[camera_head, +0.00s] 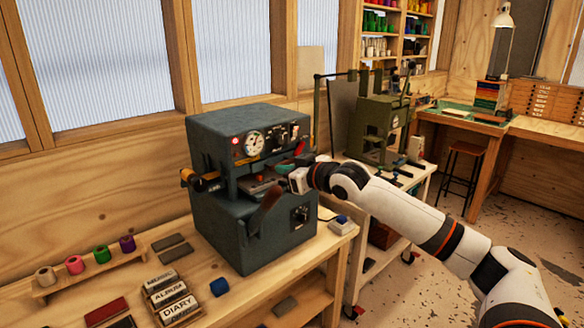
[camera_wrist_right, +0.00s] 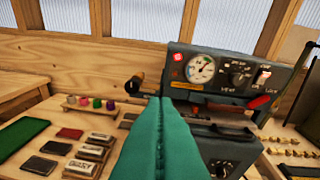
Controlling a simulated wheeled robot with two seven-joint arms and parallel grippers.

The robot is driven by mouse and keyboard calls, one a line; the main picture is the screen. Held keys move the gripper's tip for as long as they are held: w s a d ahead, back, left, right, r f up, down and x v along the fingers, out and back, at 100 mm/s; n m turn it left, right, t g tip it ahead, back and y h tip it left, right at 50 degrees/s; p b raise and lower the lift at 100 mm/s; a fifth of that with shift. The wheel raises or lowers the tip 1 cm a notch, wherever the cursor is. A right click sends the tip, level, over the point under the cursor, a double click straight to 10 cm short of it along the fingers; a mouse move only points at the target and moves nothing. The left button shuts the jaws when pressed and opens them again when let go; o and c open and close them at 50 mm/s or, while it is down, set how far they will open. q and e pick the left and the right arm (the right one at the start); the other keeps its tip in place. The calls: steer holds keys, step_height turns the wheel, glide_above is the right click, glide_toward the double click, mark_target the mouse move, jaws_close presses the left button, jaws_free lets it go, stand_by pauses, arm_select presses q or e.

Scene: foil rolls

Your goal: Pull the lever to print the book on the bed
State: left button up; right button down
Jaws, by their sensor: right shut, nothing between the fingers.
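The dark grey press (camera_head: 240,225) stands on the wooden bench, with a gauge and switches on its upper front; it also shows in the wrist view (camera_wrist_right: 205,75). A red oval piece (camera_wrist_right: 260,102) shows under the switches. The bed lies in the gap between the press halves; a dark flat thing (camera_head: 258,186) there may be the book, partly hidden. My right gripper (camera_head: 285,167) is at the gap's right side, its teal fingers (camera_wrist_right: 158,125) shut and empty. My left gripper is out of view.
A green machine (camera_head: 380,125) stands on a cart behind my right arm. A wooden wall and windows back the bench.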

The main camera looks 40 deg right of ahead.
mark_target(277, 190)
steer(key=p+x, duration=0.2)
steer(key=x, duration=0.4)
steer(key=shift+w+r, duration=0.15)
steer(key=shift+s+d+f+p, duration=0.1)
steer(key=shift+s+f+p, duration=0.15)
steer(key=shift+s+f, duration=0.25)
steer(key=shift+s+d+f+p, duration=0.1)
steer(key=shift+s+f+p, duration=0.15)
steer(key=shift+f, duration=0.35)
steer(key=shift+s+d+f, duration=0.15)
steer(key=shift+s+f, duration=0.4)
steer(key=shift+f, duration=0.15)
